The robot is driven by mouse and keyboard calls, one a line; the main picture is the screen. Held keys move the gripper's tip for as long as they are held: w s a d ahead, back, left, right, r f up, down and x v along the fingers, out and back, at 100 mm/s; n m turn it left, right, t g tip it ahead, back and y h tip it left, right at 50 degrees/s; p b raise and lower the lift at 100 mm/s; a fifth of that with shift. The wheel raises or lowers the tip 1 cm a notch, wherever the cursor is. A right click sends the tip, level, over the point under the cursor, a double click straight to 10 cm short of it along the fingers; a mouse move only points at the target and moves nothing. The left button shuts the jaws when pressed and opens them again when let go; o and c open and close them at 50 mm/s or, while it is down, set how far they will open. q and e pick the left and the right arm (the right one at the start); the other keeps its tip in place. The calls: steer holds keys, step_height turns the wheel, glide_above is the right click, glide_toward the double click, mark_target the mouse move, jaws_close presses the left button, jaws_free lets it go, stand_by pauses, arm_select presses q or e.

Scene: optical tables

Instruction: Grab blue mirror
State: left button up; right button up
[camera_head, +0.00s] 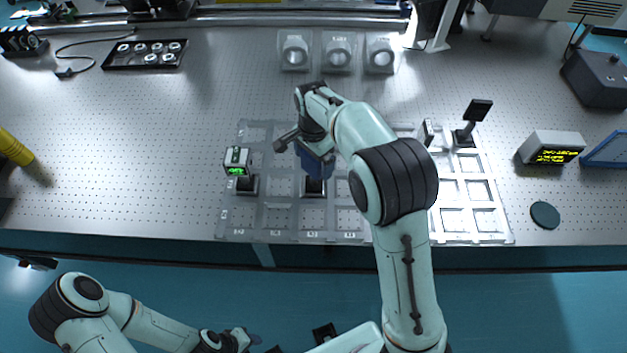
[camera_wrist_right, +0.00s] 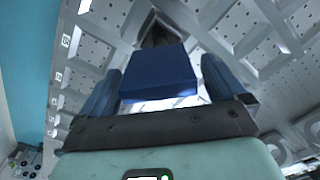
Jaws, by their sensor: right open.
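The blue mirror (camera_head: 318,168) stands upright on a black base in the slotted grey rack, partly hidden behind my right gripper in the head view. In the right wrist view the blue mirror (camera_wrist_right: 157,75) shows as a dark blue block between the two fingers. My right gripper (camera_head: 313,150) is open around it, one finger on each side; in the wrist view the gripper (camera_wrist_right: 160,88) shows a narrow gap at each side of the block. My left gripper (camera_head: 243,340) is low in the head view, away from the table; its jaws are too small to read.
The rack (camera_head: 228,225) holds a device with a green display (camera_head: 238,160) left of the mirror and a black-topped mount (camera_head: 478,110) at right. A yellow-display box (camera_head: 552,147) and a dark disc (camera_head: 545,214) lie farther right. The table's left part is mostly clear.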

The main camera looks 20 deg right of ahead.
steer(key=shift+f, duration=0.15)
jaws_close()
